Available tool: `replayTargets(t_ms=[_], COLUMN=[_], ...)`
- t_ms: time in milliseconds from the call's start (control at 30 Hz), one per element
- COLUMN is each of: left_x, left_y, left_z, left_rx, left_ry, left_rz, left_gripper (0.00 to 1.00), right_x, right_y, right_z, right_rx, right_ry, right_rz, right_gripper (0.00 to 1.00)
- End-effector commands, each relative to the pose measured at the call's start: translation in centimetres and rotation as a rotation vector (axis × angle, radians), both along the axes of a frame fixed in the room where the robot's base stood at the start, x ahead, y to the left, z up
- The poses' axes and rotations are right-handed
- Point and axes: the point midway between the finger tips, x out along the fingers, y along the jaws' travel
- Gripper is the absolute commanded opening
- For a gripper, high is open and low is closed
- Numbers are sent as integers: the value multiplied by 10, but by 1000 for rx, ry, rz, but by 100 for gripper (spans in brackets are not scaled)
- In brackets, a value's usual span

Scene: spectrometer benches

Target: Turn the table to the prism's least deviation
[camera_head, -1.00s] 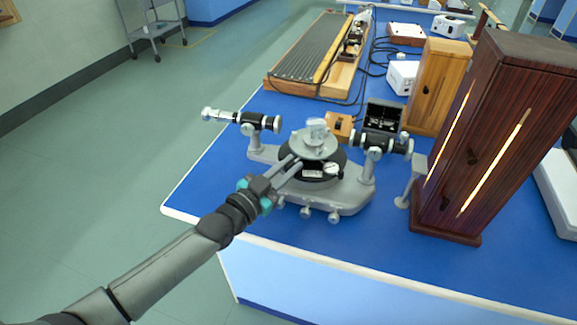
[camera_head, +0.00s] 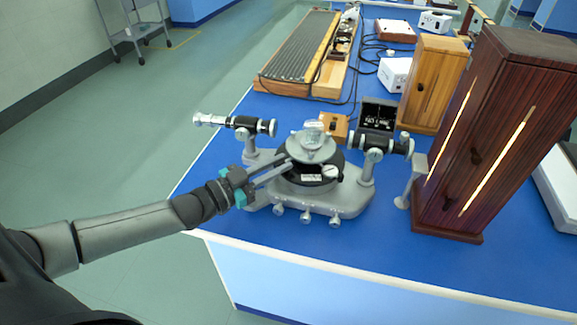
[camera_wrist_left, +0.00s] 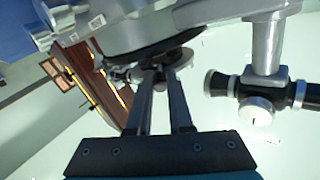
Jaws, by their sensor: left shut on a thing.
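The spectrometer (camera_head: 345,198) stands on the blue bench, with a grey round table (camera_head: 310,153) at its middle. A clear prism (camera_head: 313,127) sits on the table. One black tube (camera_head: 250,125) points out left and another (camera_head: 385,144) points right toward the dark wooden cabinet. My left gripper (camera_head: 287,166) reaches in from the left and is shut on a part at the table's near-left edge; the gripped part itself is mostly hidden. In the left wrist view the fingers (camera_wrist_left: 163,72) meet at a small piece beside the round body. My right gripper is out of view.
The tall dark cabinet (camera_head: 495,135) with glowing slits stands close on the right. A lighter wooden box (camera_head: 432,84), an open black case (camera_head: 379,115) and a small wooden block (camera_head: 334,126) are behind. The bench's front strip is clear.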

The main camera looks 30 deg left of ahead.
Motion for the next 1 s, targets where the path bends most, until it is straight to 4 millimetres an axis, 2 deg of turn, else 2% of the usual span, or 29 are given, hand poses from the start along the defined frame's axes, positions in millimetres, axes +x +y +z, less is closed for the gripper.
replayTargets(t_ms=[267, 300, 567, 867, 1000], left_x=[-1, -1, 0, -2, -11], left_y=[1, 1, 0, 1, 5], left_z=[-2, -2, -1, 0, -1], left_rx=[2, 2, 2, 0, 1], left_ry=[8, 8, 4, 3, 7], left_rz=[1, 1, 0, 0, -1], left_gripper=[0, 21, 48, 48, 48], right_x=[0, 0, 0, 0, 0], right_y=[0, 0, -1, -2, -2], right_z=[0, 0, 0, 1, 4], right_rx=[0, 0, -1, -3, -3], right_ry=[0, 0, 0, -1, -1], right_rz=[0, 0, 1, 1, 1], right_gripper=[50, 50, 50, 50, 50])
